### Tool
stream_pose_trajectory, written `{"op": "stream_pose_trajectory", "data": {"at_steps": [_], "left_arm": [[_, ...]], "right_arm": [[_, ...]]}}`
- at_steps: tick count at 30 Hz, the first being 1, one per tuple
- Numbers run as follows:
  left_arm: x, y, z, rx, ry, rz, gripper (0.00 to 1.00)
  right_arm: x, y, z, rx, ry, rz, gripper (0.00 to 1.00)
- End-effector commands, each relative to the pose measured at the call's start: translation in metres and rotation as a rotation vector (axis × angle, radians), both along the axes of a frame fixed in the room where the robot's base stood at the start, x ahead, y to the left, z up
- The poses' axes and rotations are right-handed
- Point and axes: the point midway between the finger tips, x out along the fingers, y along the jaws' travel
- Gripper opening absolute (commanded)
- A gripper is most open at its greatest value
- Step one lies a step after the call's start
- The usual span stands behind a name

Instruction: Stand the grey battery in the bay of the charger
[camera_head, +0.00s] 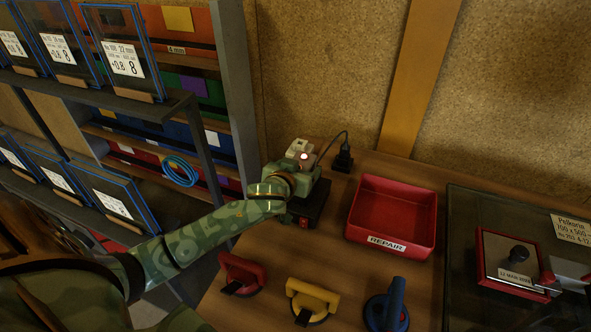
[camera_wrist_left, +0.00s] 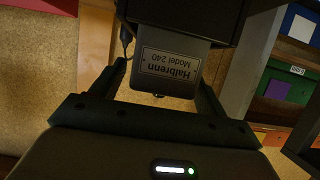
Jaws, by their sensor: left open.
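The charger (camera_head: 318,205) is a dark block on the bench, with a black cord behind it and a small red part low at its front. My left gripper (camera_head: 304,192) is over it and hides much of it. In the left wrist view a dark grey block, seemingly the grey battery (camera_wrist_left: 168,62), bears an upside-down "Halbrenn Model 240" label. It meets the black charger body (camera_wrist_left: 180,14) at the picture's top. The open left fingers (camera_wrist_left: 162,84) flank it. How deep it sits in the bay is hidden. My right gripper is out of view.
A red REPAIR tray (camera_head: 392,240) lies right of the charger, with a black plug (camera_head: 343,158) behind. Red (camera_head: 240,274), yellow (camera_head: 313,297) and blue (camera_head: 386,306) handled tools lie in front. Glass-panel shelves (camera_head: 115,100) stand left. A dark glass frame (camera_head: 464,255) is at right.

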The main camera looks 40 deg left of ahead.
Motion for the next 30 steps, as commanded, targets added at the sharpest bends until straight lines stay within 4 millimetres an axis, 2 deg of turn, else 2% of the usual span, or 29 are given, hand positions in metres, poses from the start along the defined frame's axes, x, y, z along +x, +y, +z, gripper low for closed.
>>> {"op": "stream_pose_trajectory", "data": {"at_steps": [5, 12, 15, 21, 30], "left_arm": [[-0.024, -0.006, 0.014, -0.002, -0.001, 0.0, 0.74], [-0.076, -0.019, 0.035, -0.003, -0.001, -0.001, 0.74], [-0.092, -0.022, 0.041, -0.002, -0.001, 0.0, 0.74], [-0.107, -0.026, 0.047, 0.0, -0.001, 0.0, 0.74], [-0.108, -0.025, 0.047, 0.002, -0.001, -0.001, 0.74]], "right_arm": [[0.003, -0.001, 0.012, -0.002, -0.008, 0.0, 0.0], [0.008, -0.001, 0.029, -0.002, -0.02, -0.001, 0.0], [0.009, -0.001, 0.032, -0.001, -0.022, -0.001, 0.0], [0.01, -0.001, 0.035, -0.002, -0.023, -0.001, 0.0], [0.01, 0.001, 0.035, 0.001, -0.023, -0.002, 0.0]]}}
